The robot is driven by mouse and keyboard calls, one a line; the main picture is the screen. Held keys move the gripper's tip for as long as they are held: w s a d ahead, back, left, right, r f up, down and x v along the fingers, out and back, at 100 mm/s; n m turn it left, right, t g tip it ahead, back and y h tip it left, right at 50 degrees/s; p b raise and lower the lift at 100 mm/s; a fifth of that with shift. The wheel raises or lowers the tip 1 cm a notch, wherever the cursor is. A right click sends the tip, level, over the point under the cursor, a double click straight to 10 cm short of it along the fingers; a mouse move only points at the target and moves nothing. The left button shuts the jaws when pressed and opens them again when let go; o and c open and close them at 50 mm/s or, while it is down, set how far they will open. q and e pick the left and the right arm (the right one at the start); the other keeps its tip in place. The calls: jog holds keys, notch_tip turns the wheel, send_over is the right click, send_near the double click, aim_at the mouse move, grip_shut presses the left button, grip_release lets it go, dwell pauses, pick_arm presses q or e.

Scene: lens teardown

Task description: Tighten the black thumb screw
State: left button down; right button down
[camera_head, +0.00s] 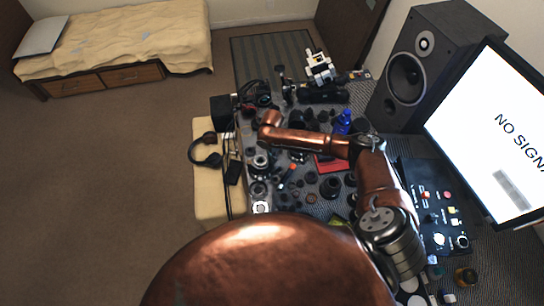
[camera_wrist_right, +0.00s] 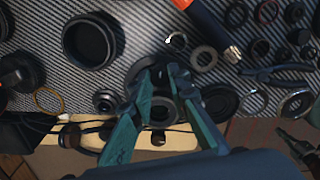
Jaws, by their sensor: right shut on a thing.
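In the right wrist view the two teal fingers of my right gripper (camera_wrist_right: 161,80) are closed around a small dark round part (camera_wrist_right: 161,108). It may be the black thumb screw, but I cannot tell for sure. The fingers hide its sides and whatever it is joined to. In the head view my copper right arm reaches leftward over the cluttered table, and its gripper end (camera_head: 268,121) is at the table's left side. The held part is too small to make out there. My left gripper is in neither view.
Lens barrels, rings and tools crowd the table, including a large black ring (camera_wrist_right: 92,40) and an orange-handled tool (camera_wrist_right: 210,22). A blue bottle (camera_head: 343,122), a speaker (camera_head: 420,68) and a monitor (camera_head: 490,130) stand on the right. Headphones (camera_head: 206,150) lie at the left edge.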

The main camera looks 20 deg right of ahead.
jog(key=m+p, duration=0.2)
jog(key=shift+r+p, duration=0.2)
jog(key=shift+p, duration=0.15)
jog(key=m+p, duration=0.2)
jog(key=shift+m, duration=0.4)
jog(key=m+p, duration=0.2)
jog(key=shift+m, duration=0.3)
jog(key=shift+f+m+p, duration=0.15)
jog(key=shift+m+p, duration=0.85)
jog(key=shift+m, duration=0.4)
jog(key=c, duration=1.8)
grip_release()
